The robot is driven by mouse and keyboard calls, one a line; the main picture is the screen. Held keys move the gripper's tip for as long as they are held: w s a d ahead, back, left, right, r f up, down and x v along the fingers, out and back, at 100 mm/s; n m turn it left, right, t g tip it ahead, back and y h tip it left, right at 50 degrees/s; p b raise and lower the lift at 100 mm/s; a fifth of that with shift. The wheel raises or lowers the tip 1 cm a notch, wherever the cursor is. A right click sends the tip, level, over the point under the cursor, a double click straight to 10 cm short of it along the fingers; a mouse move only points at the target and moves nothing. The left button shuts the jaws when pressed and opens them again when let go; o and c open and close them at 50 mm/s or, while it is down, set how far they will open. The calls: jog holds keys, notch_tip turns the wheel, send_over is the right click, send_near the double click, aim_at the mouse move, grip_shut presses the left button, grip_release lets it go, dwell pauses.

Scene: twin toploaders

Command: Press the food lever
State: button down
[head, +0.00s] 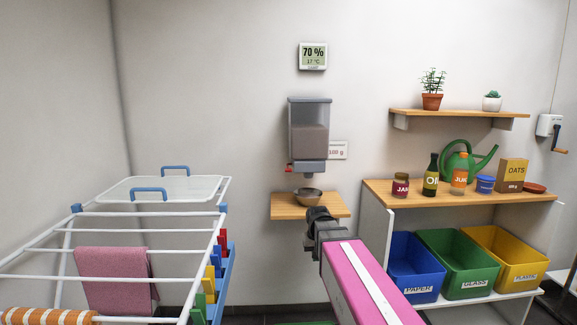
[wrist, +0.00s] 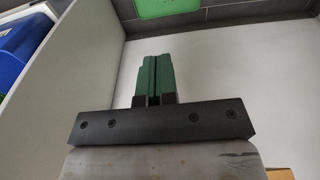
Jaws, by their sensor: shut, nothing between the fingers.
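The lever is not in the wrist view.
A drying rack (head: 150,213) with a pink towel stands at left. At right, a wooden-topped unit (head: 385,190) holds jars, bottles and a watering can above blue, green and yellow bins. A label (head: 338,150) is beside the dispenser. The wall left of the dispenser is clear.

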jog(key=w+a+r, duration=0.3)
jog(key=w+r, duration=0.5)
jog(key=r, duration=0.4)
notch_tip(320, 180, up, 33)
jog(key=t, duration=0.2)
send_over(288, 169)
jog(key=s, duration=0.4)
jog(key=shift+f, duration=0.1)
jog(key=shift+f, duration=0.1)
jog(key=x, duration=1.3)
jog(key=shift+s+f, duration=0.2)
jog(key=shift+f, duration=0.25)
jog(key=shift+s+f+t, duration=0.15)
jog(key=shift+t, duration=0.15)
